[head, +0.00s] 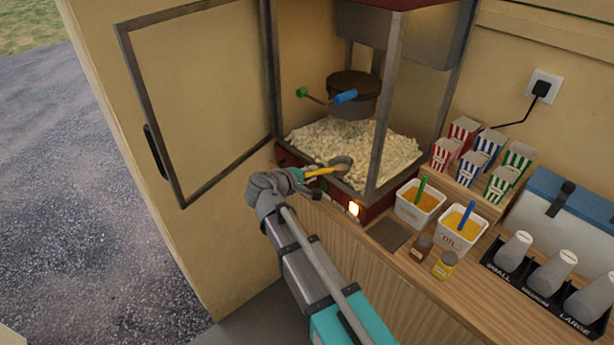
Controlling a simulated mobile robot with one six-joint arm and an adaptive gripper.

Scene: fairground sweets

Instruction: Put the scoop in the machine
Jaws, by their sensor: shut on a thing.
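The popcorn machine (389,122) stands at the back of the counter, with a red base, metal posts and a heap of popcorn (350,143) on its floor. Its framed door (189,187) is swung open to the left. My gripper (308,179) is in front of the machine's open side, shut on the scoop (322,171). The scoop has a yellow handle, and its grey metal head points right, over the machine's front edge near the popcorn. I cannot tell whether the head touches the popcorn. The fingertips are small and partly hidden.
Right of the machine are two white tubs (419,202) with coloured handles, small jars (444,265), striped boxes (463,133) and a cup rack (497,267). A dark mat (389,234) lies bare before the tubs.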

